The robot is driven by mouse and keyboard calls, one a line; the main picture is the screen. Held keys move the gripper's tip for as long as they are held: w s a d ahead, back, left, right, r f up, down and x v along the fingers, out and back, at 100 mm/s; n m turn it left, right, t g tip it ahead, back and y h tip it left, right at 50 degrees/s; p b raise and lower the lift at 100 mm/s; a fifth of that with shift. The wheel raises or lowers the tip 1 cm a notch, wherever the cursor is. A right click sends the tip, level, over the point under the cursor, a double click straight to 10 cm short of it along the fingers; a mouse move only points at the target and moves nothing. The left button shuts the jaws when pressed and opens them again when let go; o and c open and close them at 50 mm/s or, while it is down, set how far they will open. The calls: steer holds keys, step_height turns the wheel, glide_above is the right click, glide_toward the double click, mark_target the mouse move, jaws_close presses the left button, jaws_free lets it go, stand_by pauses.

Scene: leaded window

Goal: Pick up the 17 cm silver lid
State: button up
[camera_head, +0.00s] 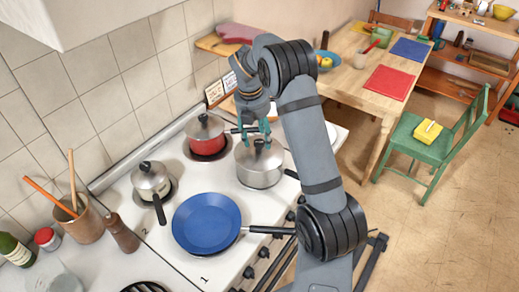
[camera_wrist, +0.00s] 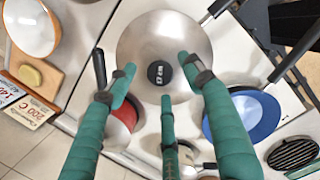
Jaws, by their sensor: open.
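The silver lid (camera_wrist: 140,40) fills the upper middle of the wrist view, with a black knob marked 17 cm (camera_wrist: 160,73) at its centre. In the head view the lid (camera_head: 270,153) sits on a silver pot (camera_head: 260,176) on the stove's right side. My gripper (camera_head: 255,129) is directly above the lid's knob, pointing down. In the wrist view its teal fingers (camera_wrist: 159,78) are spread around the knob, open and holding nothing. Whether a fingertip touches the lid cannot be told.
A small saucepan (camera_head: 151,180) and a blue frying pan (camera_head: 207,223) are nearby on the stove (camera_head: 180,262). Tiled wall (camera_head: 110,95) rises behind. A wooden table (camera_head: 352,85) stands beyond.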

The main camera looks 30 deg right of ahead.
steer(key=shift+d+f, duration=0.1)
steer(key=shift+f, duration=0.65)
steer(key=shift+c, duration=0.2)
steer(key=c, duration=1.1)
jaws_close()
